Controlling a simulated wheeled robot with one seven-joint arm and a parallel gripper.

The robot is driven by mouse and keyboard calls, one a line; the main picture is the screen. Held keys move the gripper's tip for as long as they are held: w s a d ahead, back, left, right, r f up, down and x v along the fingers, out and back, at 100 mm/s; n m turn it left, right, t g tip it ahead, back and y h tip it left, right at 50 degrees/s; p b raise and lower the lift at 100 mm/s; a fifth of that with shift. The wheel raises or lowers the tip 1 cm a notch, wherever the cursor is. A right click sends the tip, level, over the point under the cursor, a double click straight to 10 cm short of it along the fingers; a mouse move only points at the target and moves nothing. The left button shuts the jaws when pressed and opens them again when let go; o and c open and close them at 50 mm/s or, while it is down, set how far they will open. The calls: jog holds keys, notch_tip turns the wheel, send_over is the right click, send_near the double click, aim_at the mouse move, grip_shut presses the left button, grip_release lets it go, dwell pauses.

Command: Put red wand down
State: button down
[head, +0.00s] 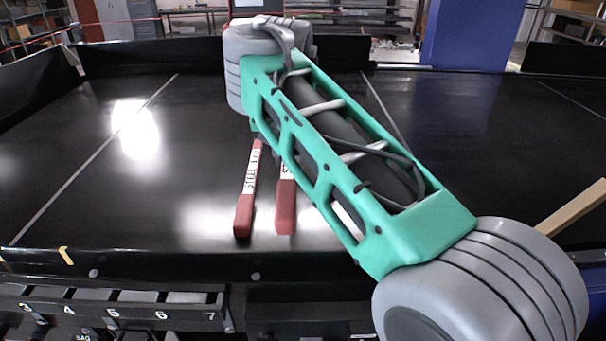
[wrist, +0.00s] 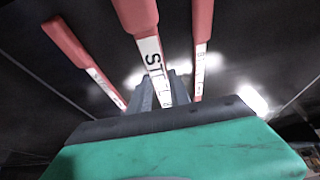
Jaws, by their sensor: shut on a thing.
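Three wands with red handles and white lettered labels show in the wrist view. The middle red wand (wrist: 137,15) stands between the fingers of my gripper (wrist: 163,90), which is shut on it. A left wand (wrist: 75,42) and a right wand (wrist: 201,25) lie to either side, apart from the fingers. In the head view, one wand (head: 244,213) lies on the black belt, and another red handle (head: 285,208) shows beside it, partly behind my arm. My arm hides the gripper there. Whether the held wand touches the belt I cannot tell.
The black conveyor belt (head: 190,205) is wide and mostly clear on the left. A raised rail (head: 130,262) with numbered slots below runs along the near edge. A pale wooden strip (head: 572,206) is at the right. A blue pillar (head: 468,35) stands behind.

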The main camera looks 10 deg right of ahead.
jog(key=w+d+f, duration=0.1)
jog(key=w+f, duration=0.1)
jog(key=w, duration=0.1)
jog(key=w+d+f+b, duration=0.1)
jog(key=w+d+f, duration=0.1)
jog(key=f, duration=0.1)
jog(key=w+d+f+b, duration=0.1)
jog(key=w+f, duration=0.2)
jog(key=shift+w+d, duration=0.3)
jog(key=shift+d, duration=0.05)
jog(key=f, duration=0.2)
jog(key=shift+w+d+f, duration=0.15)
jog(key=shift+w+f, duration=0.05)
jog(key=shift+f, duration=0.5)
jog(key=shift+f, duration=0.25)
jog(key=c, duration=1.2)
grip_release()
jog(key=shift+r, duration=0.1)
